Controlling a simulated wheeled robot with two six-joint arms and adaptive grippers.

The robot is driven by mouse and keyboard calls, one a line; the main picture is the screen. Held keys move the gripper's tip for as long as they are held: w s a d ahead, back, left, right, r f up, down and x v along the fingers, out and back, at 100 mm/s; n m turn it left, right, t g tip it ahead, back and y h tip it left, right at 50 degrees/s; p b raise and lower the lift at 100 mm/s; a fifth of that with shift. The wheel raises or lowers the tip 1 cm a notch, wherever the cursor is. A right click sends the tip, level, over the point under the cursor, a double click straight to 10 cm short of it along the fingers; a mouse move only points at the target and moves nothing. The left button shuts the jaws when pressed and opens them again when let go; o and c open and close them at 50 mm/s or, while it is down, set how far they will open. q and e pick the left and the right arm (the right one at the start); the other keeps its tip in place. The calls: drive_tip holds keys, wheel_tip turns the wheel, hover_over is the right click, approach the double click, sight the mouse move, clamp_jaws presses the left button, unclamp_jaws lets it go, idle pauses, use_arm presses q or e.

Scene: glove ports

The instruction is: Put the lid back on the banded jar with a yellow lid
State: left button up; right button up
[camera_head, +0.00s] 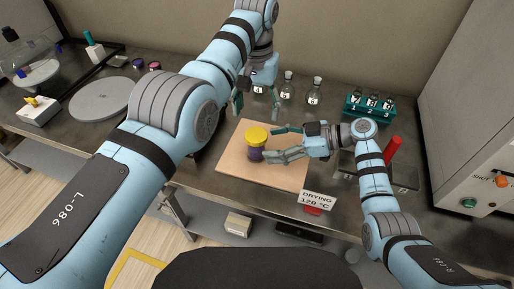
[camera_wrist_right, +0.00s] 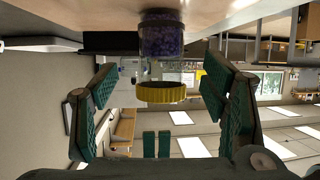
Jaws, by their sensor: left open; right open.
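The jar (camera_head: 255,155) stands upright on the tan board, with purple contents. Its yellow lid (camera_head: 257,136) is at its top. In the right wrist view the jar (camera_wrist_right: 161,36) appears upside down, with a clear section between the purple contents and the lid (camera_wrist_right: 160,92); the seam is not clear. My right gripper (camera_head: 279,144) is open just right of the jar, fingers pointing at it. In its wrist view the fingers (camera_wrist_right: 155,96) stand apart on either side of the lid. My left gripper (camera_head: 256,104) is open behind the jar, above the table.
The tan board (camera_head: 230,165) is otherwise bare. Labelled bottles (camera_head: 314,91) and a teal rack (camera_head: 368,107) stand behind it. A red cylinder (camera_head: 393,149) is at right. A grey disc (camera_head: 102,97) lies far left.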

sight(256, 146)
drive_tip(key=x, duration=0.5)
drive_tip(key=shift+a+f, duration=0.15)
drive_tip(key=shift+a, duration=0.2)
